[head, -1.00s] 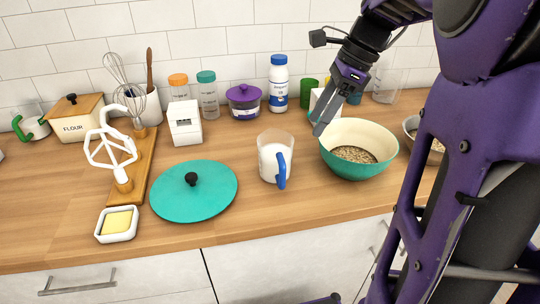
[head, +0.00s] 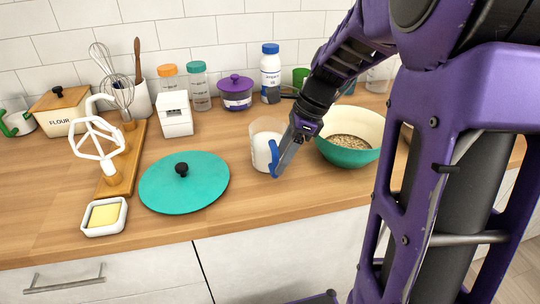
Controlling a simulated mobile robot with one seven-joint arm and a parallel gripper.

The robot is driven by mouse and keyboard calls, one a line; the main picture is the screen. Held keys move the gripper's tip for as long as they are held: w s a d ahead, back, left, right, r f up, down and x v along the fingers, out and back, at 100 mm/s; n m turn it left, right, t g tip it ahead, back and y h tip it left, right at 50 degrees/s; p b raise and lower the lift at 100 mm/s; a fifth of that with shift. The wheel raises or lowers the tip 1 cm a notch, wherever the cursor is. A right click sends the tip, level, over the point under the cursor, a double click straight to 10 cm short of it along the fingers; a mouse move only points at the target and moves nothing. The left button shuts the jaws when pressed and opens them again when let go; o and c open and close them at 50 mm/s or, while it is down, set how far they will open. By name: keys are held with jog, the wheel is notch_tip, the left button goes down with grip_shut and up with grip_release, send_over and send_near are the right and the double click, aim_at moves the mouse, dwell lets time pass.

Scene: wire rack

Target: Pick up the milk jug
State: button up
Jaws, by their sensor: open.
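The milk jug (head: 262,146) is a clear measuring jug with white milk and a blue handle. It stands upright on the wooden counter, in the middle of the head view. My gripper (head: 284,160) is open and reaches down from the upper right, beside the jug's handle side. Its grey finger overlaps the blue handle in the picture, hiding part of it. I cannot tell whether they touch.
A teal bowl (head: 348,155) of grain stands close on the right. A teal lid (head: 205,188) lies to the left, with a butter dish (head: 104,217) beyond it. A white box (head: 176,122), a purple pot (head: 236,99) and bottles stand behind. The counter in front of the jug is clear.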

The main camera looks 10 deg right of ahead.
jog(key=shift+x, duration=1.1)
grip_shut()
jog(key=shift+r, duration=0.1)
dwell(0.5)
